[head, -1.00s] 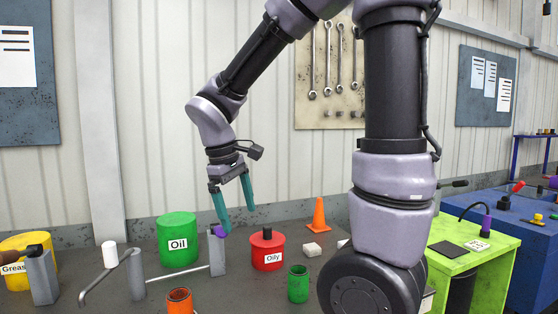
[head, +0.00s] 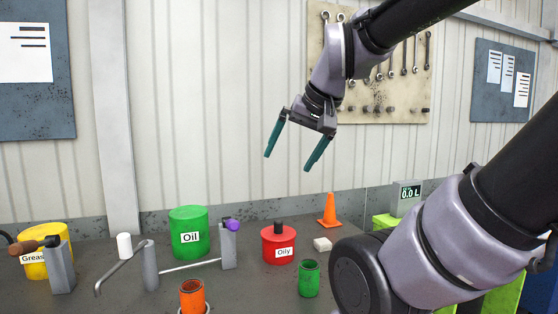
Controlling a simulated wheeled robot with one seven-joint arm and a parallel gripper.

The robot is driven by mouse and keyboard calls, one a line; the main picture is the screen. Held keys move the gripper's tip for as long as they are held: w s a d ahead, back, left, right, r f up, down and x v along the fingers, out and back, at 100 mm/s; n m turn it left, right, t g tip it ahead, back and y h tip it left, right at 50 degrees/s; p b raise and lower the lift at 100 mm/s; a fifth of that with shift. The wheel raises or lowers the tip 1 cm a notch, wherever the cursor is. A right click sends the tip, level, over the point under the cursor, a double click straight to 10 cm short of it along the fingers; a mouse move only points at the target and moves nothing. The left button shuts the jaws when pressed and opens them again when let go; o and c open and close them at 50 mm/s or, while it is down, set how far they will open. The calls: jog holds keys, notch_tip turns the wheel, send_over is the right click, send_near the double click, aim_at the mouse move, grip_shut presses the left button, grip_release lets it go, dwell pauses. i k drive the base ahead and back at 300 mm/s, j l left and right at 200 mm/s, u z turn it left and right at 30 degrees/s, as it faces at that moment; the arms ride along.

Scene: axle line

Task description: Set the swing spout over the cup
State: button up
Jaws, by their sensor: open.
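The swing spout (head: 122,266) is a thin grey bent tube at the left of the bench, joined to an upright grey post (head: 150,266). A white grip (head: 124,246) stands up from the tube. The tube's down-turned end points left and forward, with no cup under it. An orange cup (head: 192,298) stands in front and to the right of the post, seemingly on a pale ring. A green cup (head: 309,279) stands farther right. I cannot tell which cup is meant. My gripper (head: 288,162) is open and empty, high above the bench, up and right of the spout.
A grey post with a purple knob (head: 233,225) stands right of the spout; a thin rod runs between them. Behind are a green Oil drum (head: 188,232) and yellow Grease drum (head: 35,263). A red Oily can (head: 278,245), white block (head: 322,244) and orange cone (head: 329,210) stand right.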

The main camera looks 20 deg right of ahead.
aim_at(124, 242)
jog(key=j+u, duration=0.55)
jog(key=u, duration=0.15)
jog(key=j+u, duration=0.35)
jog(key=i+l, duration=0.05)
jog(key=l, duration=0.05)
